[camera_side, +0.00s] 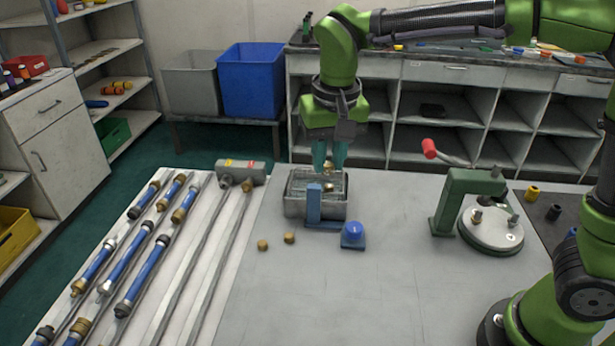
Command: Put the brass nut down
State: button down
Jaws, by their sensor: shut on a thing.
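My gripper (329,163) points down above a grey metal tray (316,209) at the middle of the table. Its teal fingers are shut on a small brass nut (328,169), which is partly hidden between the fingertips and appears to be above the tray. Another small brass piece (328,187) shows inside the tray below it. Two more brass nuts, one at the left (263,245) and one at the right (289,238), lie on the table in front of the tray.
A rack of blue-banded tubes (125,255) lies left. A green press with a round plate (491,230) stands right. The front middle table is clear.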

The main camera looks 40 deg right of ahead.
jog(key=w+d+m, duration=0.2)
jog(key=w+d, duration=0.2)
jog(key=w, duration=0.6)
jog(key=m, duration=0.2)
send_over(305, 188)
notch_tip(305, 188, down, 2)
jog(key=shift+h, duration=0.4)
jog(key=f, duration=1.1)
jog(key=shift+s+a, duration=0.2)
jog(key=shift+s, duration=0.05)
jog(key=shift+f, duration=2)
jog(key=shift+f, duration=0.6)
jog(key=c, duration=1.2)
grip_release()
jog(key=shift+c, duration=0.2)
